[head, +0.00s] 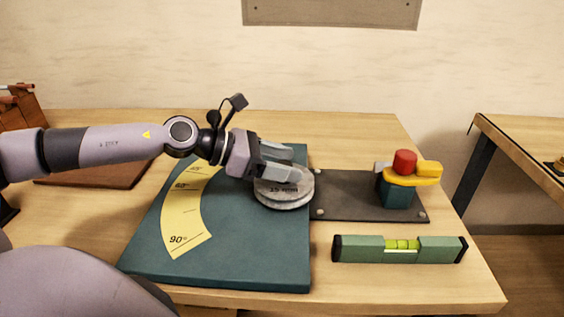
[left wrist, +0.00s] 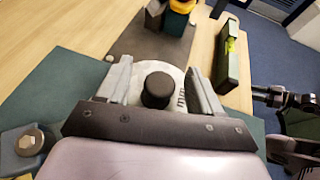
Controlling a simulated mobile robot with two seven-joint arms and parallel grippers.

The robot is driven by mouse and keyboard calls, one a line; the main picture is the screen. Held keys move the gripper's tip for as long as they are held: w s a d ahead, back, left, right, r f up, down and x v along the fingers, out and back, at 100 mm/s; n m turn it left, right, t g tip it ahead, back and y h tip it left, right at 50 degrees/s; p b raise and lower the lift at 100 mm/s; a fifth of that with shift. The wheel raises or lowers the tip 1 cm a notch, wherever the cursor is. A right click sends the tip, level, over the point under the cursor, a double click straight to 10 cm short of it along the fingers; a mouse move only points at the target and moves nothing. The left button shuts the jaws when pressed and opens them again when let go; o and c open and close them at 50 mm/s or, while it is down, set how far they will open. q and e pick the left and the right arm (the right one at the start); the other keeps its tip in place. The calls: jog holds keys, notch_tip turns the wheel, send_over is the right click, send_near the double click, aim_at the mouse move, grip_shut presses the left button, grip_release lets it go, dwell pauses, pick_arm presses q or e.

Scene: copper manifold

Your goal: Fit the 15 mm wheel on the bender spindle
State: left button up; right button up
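The grey round wheel marked 15 mm (head: 285,193) lies flat at the right edge of the teal bender board (head: 250,250). It also shows in the left wrist view (left wrist: 184,82). A black round knob (left wrist: 157,89) stands at its centre; whether this is the spindle or part of the wheel I cannot tell. My left gripper (head: 277,162) is over the wheel. In the left wrist view its fingers (left wrist: 160,85) are spread on both sides of the knob, with gaps. The wheel's underside is hidden. A dark jointed part (left wrist: 280,97) may be my right gripper; its fingers are unclear.
A dark plate (head: 345,190) adjoins the board and bears a teal block with a red and yellow top (head: 403,170). A green spirit level (head: 400,249) lies in front. A bolted block (left wrist: 27,142) sits beside my left gripper.

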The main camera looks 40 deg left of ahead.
pick_arm(q)
jog(key=shift+f, duration=0.1)
jog(key=shift+s+a+b, duration=0.3)
jog(key=shift+a, duration=0.05)
jog(key=b+v, duration=0.2)
jog(key=v, duration=0.3)
jog(key=shift+s+a+r+b, duration=0.35)
jog(key=shift+s+r+b, duration=0.1)
jog(key=shift+r, duration=0.05)
pick_arm(e)
jog(key=shift+w+a+f, duration=0.15)
jog(key=shift+a+f, duration=0.05)
jog(key=shift+f, duration=0.35)
jog(key=shift+w+a+f, duration=0.1)
jog(key=shift+a+f, duration=0.1)
jog(key=shift+f, duration=0.35)
pick_arm(q)
jog(key=shift+r, duration=0.1)
pick_arm(e)
jog(key=shift+r, duration=0.15)
